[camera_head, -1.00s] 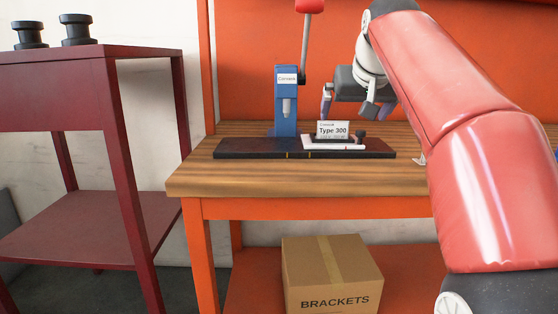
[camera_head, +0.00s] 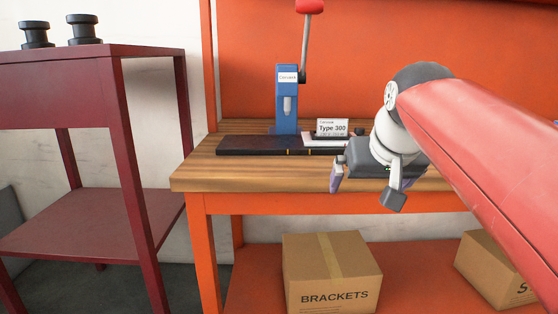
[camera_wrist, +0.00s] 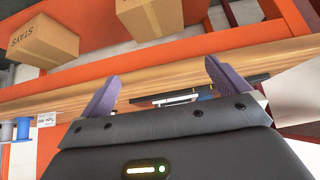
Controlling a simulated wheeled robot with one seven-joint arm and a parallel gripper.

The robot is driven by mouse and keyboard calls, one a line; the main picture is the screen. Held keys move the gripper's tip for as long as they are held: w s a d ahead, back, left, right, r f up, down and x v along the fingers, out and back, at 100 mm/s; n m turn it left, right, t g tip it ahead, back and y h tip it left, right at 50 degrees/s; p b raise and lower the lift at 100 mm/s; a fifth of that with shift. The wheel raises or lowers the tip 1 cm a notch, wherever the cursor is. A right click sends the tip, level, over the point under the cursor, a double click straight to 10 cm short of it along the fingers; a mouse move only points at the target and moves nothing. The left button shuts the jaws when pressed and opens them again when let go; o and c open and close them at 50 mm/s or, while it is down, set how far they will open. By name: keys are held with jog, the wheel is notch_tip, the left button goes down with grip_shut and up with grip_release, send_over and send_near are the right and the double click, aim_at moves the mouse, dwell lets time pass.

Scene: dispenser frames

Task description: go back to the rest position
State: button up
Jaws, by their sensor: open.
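My gripper (camera_head: 366,188) is open and empty. In the head view it hangs in front of the front edge of the wooden bench top (camera_head: 240,176), to the right of the blue press. Its two purple fingers stand apart in the wrist view (camera_wrist: 160,88), with nothing between them. My red arm reaches in from the right and hides the right part of the bench.
A blue press (camera_head: 287,112) with a red-knobbed lever, a black base plate (camera_head: 250,146) and a "Type 300" card (camera_head: 332,128) stand on the bench. A "BRACKETS" box (camera_head: 332,272) sits on the lower shelf. A dark red table (camera_head: 70,105) stands left.

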jog(key=s+f+g, duration=0.2)
jog(key=s+f, duration=1.6)
jog(key=f, duration=0.4)
